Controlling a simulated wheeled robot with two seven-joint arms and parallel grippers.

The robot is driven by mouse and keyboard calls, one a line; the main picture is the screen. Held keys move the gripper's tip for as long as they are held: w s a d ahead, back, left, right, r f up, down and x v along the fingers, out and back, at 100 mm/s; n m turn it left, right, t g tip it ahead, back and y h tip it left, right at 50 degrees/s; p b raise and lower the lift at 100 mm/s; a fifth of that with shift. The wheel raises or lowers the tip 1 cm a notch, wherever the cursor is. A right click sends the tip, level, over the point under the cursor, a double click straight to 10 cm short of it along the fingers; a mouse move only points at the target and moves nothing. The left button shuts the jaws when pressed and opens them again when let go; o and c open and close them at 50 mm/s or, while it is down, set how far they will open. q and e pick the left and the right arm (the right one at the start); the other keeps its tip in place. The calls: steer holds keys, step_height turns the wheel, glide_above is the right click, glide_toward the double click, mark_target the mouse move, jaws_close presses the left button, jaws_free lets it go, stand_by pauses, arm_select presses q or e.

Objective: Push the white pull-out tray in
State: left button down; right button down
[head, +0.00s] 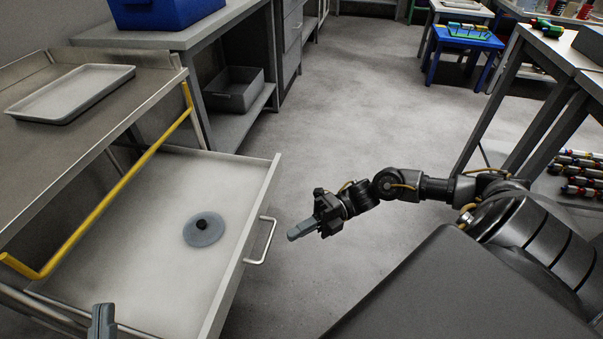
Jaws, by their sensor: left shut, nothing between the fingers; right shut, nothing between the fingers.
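The white pull-out tray (140,250) is pulled out from under the metal bench at the left. A silver bar handle (264,241) is on its front panel. A grey disc with a black knob (204,229) lies inside the tray. My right gripper (292,235) is shut and empty, a little to the right of the handle and apart from it in the picture. My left gripper (103,312) shows only as fingertips at the bottom edge, over the near part of the tray. It is shut and empty, and the rest of it is out of frame.
A yellow rail (120,187) runs along the bench edge above the tray. A shallow grey tray (70,93) sits on the bench top. A grey bin (234,90) stands on a low shelf behind. The floor (345,120) is clear in the middle. Tables (520,90) stand at the right.

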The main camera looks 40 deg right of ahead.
glide_toward(243, 249)
steer(key=s+a, duration=0.3)
steer(key=w+a, duration=0.2)
steer(key=shift+w+a+r+b, duration=0.2)
steer(key=shift+w+b, duration=0.1)
steer(key=shift+w, duration=0.1)
steer(key=shift+w+a, duration=0.25)
steer(key=shift+w, duration=0.05)
